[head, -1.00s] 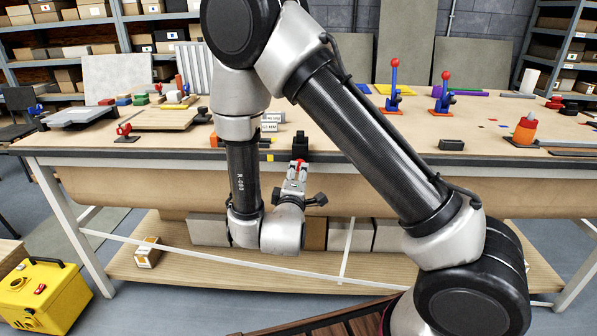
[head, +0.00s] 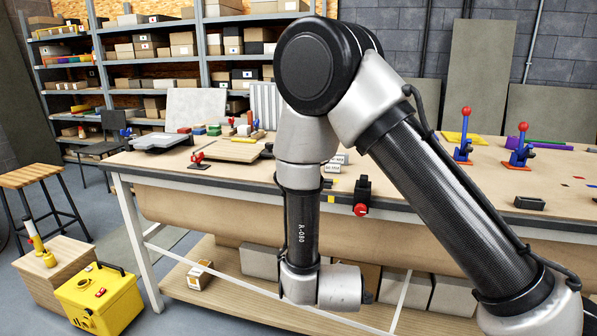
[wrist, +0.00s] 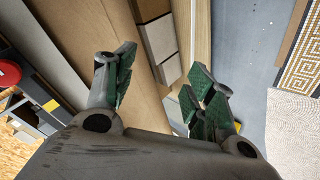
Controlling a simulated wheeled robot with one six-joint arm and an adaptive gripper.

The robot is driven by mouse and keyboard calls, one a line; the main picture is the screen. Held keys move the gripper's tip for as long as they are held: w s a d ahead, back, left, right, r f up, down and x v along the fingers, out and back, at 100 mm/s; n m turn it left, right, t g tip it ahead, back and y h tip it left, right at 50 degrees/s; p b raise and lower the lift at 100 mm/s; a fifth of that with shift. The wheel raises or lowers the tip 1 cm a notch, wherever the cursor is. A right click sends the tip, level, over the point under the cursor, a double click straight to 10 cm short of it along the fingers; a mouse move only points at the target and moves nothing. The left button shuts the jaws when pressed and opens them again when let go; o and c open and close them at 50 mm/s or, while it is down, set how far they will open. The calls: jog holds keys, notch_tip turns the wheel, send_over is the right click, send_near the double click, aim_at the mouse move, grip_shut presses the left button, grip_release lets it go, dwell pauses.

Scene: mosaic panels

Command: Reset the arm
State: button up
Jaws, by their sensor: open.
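My arm hangs in front of the workbench (head: 240,178), its wrist low by the bench's front side. In the head view my gripper is hidden at the wrist's end. In the wrist view my gripper (wrist: 160,90) is open, its green-padded fingers spread with nothing between them. Below and beyond the fingers are the bench's brown front panel and the pale boxes on its lower shelf.
A yellow case (head: 97,297) and stool (head: 35,178) stand left. A mosaic border (wrist: 298,62) shows at right.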

jog(key=s+a+m+g+y, duration=0.2)
jog(key=s+a+g+y, duration=0.1)
jog(key=s+a+g, duration=0.15)
jog(key=s+d+r+m+g, duration=0.1)
jog(key=s+d+r+g, duration=0.3)
jog(key=r, duration=0.3)
jog(key=s+d+r+m+t, duration=0.1)
jog(key=s+d+r+m, duration=0.2)
jog(key=d+r, duration=0.9)
jog(key=s+d+r+m+t+h, duration=0.1)
jog(key=s+d+r+m+t, duration=0.1)
jog(key=s+d+r, duration=0.5)
jog(key=d+r, duration=0.5)
jog(key=d, duration=0.1)
jog(key=shift+s+r+m+h, duration=0.3)
jog(key=shift+s+r+m, duration=0.05)
jog(key=shift+r+m, duration=0.05)
